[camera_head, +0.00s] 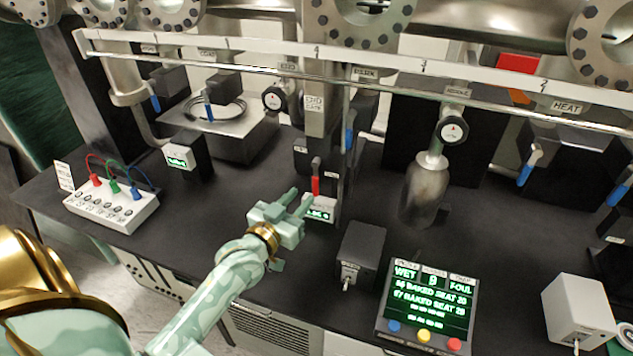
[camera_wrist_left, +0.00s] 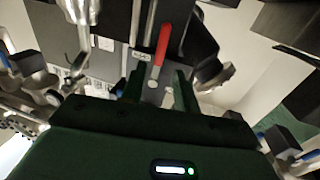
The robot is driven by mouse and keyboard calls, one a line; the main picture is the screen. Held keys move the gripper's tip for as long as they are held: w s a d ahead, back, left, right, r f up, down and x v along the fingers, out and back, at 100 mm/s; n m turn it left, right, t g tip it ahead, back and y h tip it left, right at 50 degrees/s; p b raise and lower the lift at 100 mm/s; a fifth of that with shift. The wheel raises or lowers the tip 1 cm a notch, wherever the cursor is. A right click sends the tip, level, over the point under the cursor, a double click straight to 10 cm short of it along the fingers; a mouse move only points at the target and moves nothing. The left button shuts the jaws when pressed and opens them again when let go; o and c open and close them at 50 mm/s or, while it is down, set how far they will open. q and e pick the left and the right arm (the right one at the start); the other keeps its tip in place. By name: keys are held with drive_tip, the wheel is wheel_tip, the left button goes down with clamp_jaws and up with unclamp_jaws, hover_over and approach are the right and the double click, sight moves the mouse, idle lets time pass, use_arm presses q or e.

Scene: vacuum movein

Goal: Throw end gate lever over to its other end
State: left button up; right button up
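The lever with a red handle (camera_head: 316,180) stands upright at the middle of the bench, on a small unit with a green display (camera_head: 320,209). A plate (camera_head: 314,104) on the column above it has lettering too small to read surely. My left gripper (camera_head: 300,200) is just left of and in front of this lever. In the left wrist view the red handle (camera_wrist_left: 163,42) appears ahead, between and beyond the two dark fingers (camera_wrist_left: 158,88). The fingers are apart with nothing clearly held. I cannot tell whether either finger touches the lever. My right gripper is not shown.
A grey box (camera_head: 360,252) with a small toggle and a display panel (camera_head: 430,305) stand to the right. A box with coloured plugs (camera_head: 110,207) sits at left. A rail (camera_head: 330,85) crosses above the bench. Blue-handled levers (camera_head: 530,168) hang at right.

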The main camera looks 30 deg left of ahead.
sight(314, 184)
use_arm(q)
drive_tip(key=w+b, duration=0.1)
drive_tip(key=w, duration=0.6)
drive_tip(key=shift+w+a, duration=0.15)
drive_tip(key=shift+w, duration=0.25)
clamp_jaws()
